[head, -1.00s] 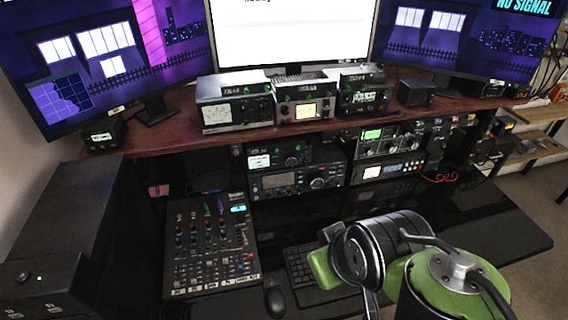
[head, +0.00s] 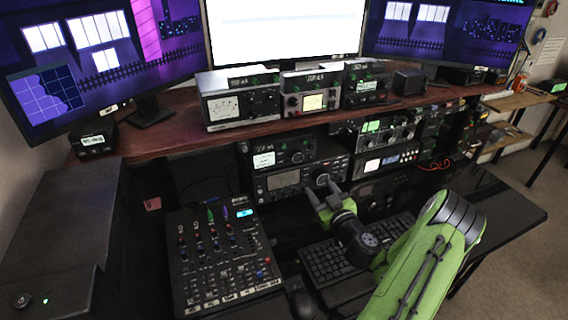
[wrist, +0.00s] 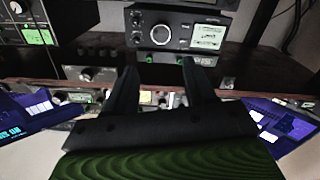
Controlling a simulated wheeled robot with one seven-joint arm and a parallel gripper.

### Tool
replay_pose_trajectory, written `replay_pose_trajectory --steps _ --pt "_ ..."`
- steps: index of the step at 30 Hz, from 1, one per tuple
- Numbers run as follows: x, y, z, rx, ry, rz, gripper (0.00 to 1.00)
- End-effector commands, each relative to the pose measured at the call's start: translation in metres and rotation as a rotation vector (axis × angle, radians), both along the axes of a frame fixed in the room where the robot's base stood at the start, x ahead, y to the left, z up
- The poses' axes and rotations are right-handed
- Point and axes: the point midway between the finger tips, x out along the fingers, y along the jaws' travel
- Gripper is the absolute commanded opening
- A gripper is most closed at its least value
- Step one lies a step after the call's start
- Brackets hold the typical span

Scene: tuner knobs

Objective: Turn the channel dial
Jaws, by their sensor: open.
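Several other radios with knobs stand close by, including a silver-faced unit (head: 388,163) to the right and a small one (head: 280,153) above. A mixer (head: 222,255) and a keyboard (head: 330,262) lie on the lower desk. The desktop edge (head: 215,140) overhangs the shelf.

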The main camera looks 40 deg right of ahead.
Motion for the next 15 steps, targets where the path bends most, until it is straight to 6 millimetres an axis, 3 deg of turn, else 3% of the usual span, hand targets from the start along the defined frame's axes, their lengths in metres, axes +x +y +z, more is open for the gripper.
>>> replay_pose_trajectory --steps 15 --pt "0.117 -0.031 0.006 -0.006 -0.001 0.01 0.55"
